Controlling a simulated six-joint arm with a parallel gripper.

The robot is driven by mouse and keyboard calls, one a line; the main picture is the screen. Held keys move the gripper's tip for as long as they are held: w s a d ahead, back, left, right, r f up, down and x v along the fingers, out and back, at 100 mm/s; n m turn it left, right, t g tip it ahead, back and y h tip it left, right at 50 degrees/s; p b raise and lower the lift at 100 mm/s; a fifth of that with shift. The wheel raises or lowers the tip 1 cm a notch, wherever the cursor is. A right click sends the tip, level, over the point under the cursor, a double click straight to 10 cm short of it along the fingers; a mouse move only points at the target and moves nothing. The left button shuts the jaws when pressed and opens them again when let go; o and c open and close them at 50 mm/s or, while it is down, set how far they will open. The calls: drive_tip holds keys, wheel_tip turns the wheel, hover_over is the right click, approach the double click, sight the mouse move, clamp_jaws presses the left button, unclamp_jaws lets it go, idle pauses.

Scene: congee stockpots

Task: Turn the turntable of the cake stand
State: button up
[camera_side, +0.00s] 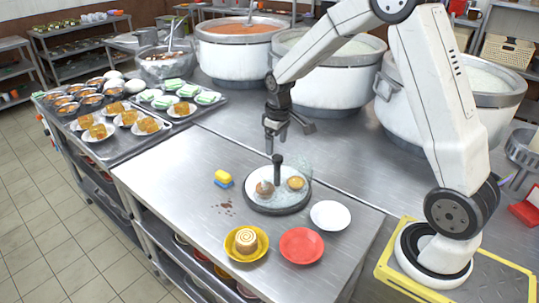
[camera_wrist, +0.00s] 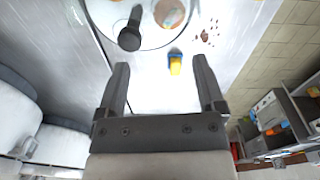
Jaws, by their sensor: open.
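The cake stand's round turntable (camera_side: 272,207) sits on the steel counter in the middle of the side view, with a dark rim. A brown cake (camera_side: 264,189) and a small tart (camera_side: 295,183) are on it, beside a clear glass piece. A black upright knob (camera_side: 278,168) rises near its far side; it also shows in the wrist view (camera_wrist: 130,36). My gripper (camera_side: 275,141) is open and empty, above and slightly behind the knob in the side view. In the wrist view the knob lies beyond the fingertips (camera_wrist: 160,63), towards the upper left.
A yellow and blue sponge (camera_side: 222,178) and brown crumbs lie left of the stand. A white plate (camera_side: 330,215), a red plate (camera_side: 301,245) and a yellow plate with a roll cake (camera_side: 246,242) stand in front. Large stockpots (camera_side: 330,75) stand behind.

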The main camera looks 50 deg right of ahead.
hover_over(278, 157)
drive_tip(key=shift+f+g, duration=0.3)
drive_tip(key=shift+f, duration=0.2)
drive_tip(key=shift+f, duration=0.1)
drive_tip(key=shift+f, duration=3.8)
clamp_jaws()
